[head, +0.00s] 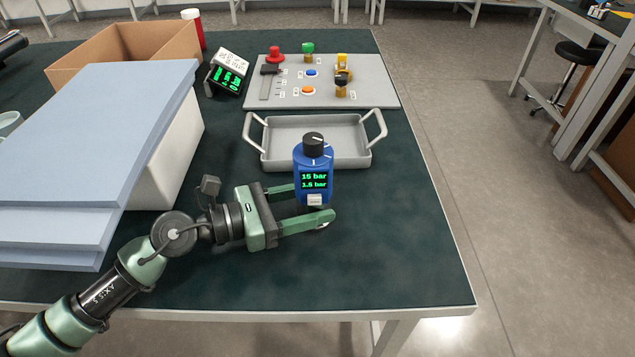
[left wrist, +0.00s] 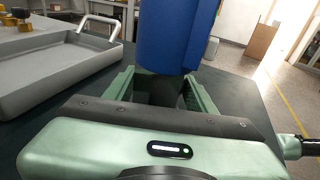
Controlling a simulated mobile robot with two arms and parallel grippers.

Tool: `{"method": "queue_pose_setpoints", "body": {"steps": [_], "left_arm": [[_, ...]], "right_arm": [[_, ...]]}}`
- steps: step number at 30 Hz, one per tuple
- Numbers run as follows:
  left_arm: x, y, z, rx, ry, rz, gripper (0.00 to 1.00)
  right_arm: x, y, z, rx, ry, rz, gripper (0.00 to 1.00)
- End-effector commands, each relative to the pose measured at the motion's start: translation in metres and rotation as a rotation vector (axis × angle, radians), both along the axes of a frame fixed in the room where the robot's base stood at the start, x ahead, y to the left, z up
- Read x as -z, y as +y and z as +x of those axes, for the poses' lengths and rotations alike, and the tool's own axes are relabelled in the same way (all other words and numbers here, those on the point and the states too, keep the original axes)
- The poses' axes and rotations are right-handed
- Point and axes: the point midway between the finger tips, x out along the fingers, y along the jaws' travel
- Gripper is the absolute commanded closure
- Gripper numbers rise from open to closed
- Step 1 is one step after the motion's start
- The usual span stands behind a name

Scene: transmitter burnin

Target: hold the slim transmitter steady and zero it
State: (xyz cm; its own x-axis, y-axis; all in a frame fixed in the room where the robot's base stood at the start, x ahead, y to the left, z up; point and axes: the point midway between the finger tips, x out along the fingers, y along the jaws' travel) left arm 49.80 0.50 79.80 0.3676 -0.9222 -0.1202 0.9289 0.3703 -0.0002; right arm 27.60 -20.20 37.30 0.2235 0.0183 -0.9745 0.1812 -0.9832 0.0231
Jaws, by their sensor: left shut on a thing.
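The slim transmitter (head: 313,163) is a blue upright cylinder with a black knob on top, a green display reading "15 bar" and "1.5 bar", and a pale button below the display. My left gripper (head: 308,206) comes in from the left and is shut on its lower part. In the left wrist view the blue body (left wrist: 175,38) stands between the green fingers (left wrist: 163,90), its top cut off by the frame. Whether its base touches the table is hidden. My right gripper is not in view.
A grey two-handled tray (head: 270,153) is just behind the transmitter. Behind it lies a control panel (head: 375,95) with knobs and buttons. A tilted display box (head: 228,73), a cardboard box (head: 130,42) and stacked blue boards (head: 85,130) are left. The table's front right (head: 400,250) is clear.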

Motion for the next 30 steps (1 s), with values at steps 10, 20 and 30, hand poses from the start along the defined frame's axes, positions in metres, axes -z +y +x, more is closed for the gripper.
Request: {"method": "queue_pose_setpoints", "body": {"steps": [10, 20, 30], "left_arm": [[-0.0006, 0.0003, 0.0004, -0.001, 0.000, -0.001, 0.87], [-0.0007, 0.0003, 0.0004, -0.001, 0.000, -0.001, 0.87], [-0.0007, 0.0003, 0.0005, -0.001, 0.000, -0.001, 0.87]], "right_arm": [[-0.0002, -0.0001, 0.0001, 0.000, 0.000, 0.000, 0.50], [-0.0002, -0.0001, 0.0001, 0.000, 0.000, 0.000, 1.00], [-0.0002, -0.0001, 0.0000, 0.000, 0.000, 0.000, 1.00]]}}
